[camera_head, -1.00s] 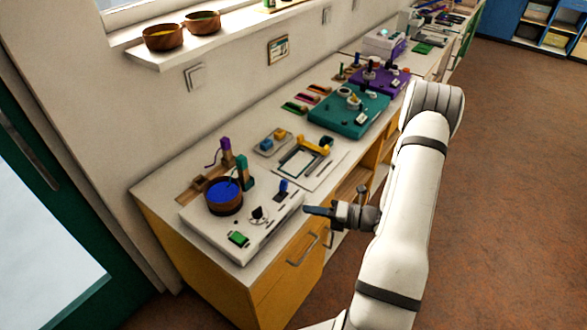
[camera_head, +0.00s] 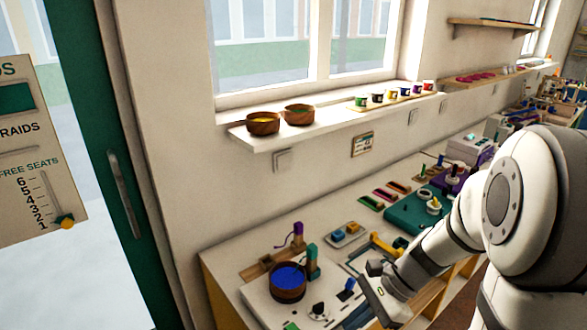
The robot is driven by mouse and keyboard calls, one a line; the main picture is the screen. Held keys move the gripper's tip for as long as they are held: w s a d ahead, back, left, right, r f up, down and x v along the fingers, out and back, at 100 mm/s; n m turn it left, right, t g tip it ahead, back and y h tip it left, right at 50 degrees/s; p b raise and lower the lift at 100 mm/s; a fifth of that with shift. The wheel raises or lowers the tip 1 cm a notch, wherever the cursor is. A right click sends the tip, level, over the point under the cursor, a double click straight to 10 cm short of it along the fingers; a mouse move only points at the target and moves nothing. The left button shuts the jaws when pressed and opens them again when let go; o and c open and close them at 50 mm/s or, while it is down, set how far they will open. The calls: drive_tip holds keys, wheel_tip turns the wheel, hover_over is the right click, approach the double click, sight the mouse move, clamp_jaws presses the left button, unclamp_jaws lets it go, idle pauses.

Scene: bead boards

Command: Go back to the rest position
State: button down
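My arm comes in from the right, with its big white joint close to the camera. My gripper (camera_head: 372,288) is over the front part of the counter, to the right of the brown bowl of blue beads (camera_head: 288,281). Its fingers are seen at a poor angle, so I cannot tell whether they are open or shut, and no held thing shows. The white bead board (camera_head: 262,308) lies under the bowl, partly cut off by the bottom edge. A teal board (camera_head: 404,214) lies farther back on the counter, partly behind my arm.
A purple and a teal post (camera_head: 312,262) stand behind the bowl. A grey tray (camera_head: 345,236) with blue and yellow blocks lies beyond. A windowsill (camera_head: 262,140) holds two bowls and several small cups. A green-framed door (camera_head: 118,180) with a sign is on the left.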

drive_tip(key=s+d+r+n+t+h, duration=0.3)
drive_tip(key=s+r+n+h, duration=0.3)
drive_tip(key=n, duration=0.8)
wheel_tip(320, 180, up, 4)
drive_tip(key=shift+f+t+h, duration=0.15)
drive_tip(key=shift+t+h, duration=0.75)
